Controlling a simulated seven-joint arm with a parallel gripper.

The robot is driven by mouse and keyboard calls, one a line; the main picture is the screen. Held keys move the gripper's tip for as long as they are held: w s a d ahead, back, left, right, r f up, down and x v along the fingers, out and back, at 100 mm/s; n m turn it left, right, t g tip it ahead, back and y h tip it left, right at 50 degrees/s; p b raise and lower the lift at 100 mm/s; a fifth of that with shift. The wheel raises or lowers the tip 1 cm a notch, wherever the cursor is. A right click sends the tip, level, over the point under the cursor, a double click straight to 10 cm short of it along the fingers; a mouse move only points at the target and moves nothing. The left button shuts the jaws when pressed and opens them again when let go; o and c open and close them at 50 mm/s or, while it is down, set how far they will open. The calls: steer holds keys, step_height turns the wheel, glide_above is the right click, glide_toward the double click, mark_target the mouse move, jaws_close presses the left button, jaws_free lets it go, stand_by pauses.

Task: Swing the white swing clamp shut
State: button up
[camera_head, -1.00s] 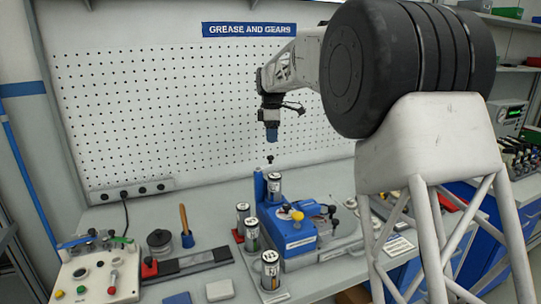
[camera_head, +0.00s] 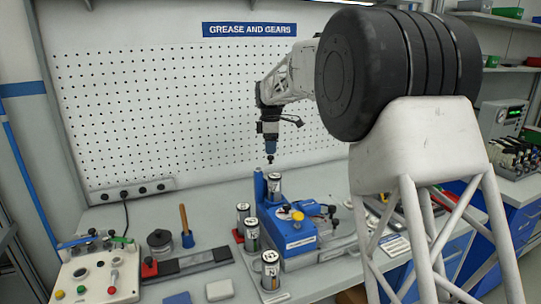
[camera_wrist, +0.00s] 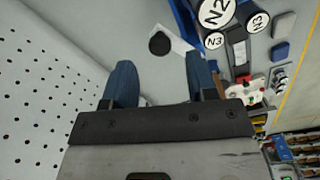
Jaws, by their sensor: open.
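My gripper (camera_head: 270,148) is above the blue fixture (camera_head: 298,240), pointing down. In the wrist view its two blue fingers (camera_wrist: 160,78) are apart with nothing between them. A labelled can (camera_head: 274,184) stands at the fixture near a blue post (camera_head: 259,186).
More labelled cans (camera_head: 270,268) stand left and in front of the fixture. A yellow knob (camera_head: 297,215) and black handles sit on its right. A control box (camera_head: 98,275) is at the front left. The pegboard (camera_head: 180,100) rises behind. Air around the gripper is clear.

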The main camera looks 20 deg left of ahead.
mark_target(271, 157)
steer(key=shift+f, duration=1.85)
jaws_close()
